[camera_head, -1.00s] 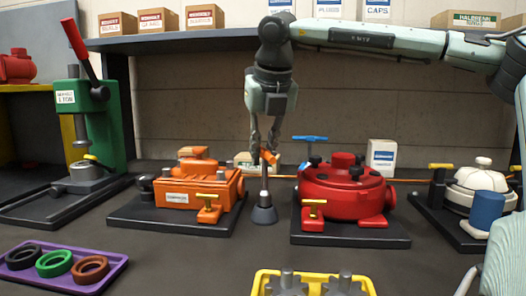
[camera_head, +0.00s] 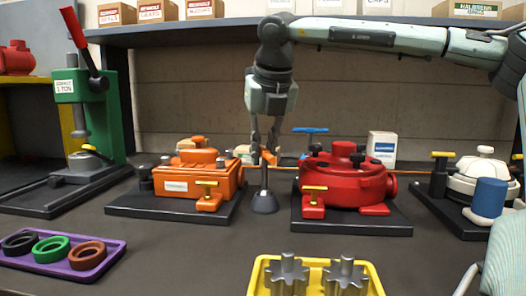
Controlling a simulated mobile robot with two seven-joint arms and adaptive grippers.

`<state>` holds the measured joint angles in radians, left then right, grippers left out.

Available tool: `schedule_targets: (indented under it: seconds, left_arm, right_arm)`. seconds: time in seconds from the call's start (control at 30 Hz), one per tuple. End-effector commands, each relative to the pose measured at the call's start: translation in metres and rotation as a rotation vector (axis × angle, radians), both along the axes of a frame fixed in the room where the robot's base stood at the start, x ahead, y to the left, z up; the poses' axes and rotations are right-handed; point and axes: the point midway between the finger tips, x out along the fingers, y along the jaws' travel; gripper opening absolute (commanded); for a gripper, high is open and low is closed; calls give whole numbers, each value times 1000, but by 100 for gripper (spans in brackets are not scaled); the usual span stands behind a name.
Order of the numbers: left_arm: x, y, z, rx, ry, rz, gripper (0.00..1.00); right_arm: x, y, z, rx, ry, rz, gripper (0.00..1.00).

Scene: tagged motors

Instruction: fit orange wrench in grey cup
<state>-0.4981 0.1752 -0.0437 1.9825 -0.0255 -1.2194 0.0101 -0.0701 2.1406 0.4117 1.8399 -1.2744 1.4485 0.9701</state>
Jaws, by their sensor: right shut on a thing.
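The small dark grey cup (camera_head: 264,204), cone-shaped, stands on the bench directly below. The shaft's lower end meets the cup's top; I cannot tell how deep it sits. My left gripper is not in view.
The orange machine (camera_head: 190,180) on its dark plate stands close on the left, the red machine (camera_head: 340,182) close on the right. A blue T-handle (camera_head: 310,130) rises behind the red one. A yellow tray (camera_head: 258,274) with gears and a purple tray (camera_head: 108,258) with rings lie in front.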

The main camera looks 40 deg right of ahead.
Motion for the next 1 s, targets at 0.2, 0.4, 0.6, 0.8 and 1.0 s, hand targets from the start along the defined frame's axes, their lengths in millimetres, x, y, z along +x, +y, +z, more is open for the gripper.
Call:
schedule_targets:
  seconds: [0.2,0.4,0.6,0.8,1.0]
  left_arm:
    - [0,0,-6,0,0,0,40]
    - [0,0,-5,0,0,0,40]
    - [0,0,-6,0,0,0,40]
    - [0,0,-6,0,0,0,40]
    - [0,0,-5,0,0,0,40]
  right_arm:
    - [0,0,-5,0,-2,0,0]
    - [0,0,-6,0,-1,0,0]
    - [0,0,-6,0,0,0,25]
    - [0,0,-6,0,0,0,37]
    - [0,0,-6,0,1,0,37]
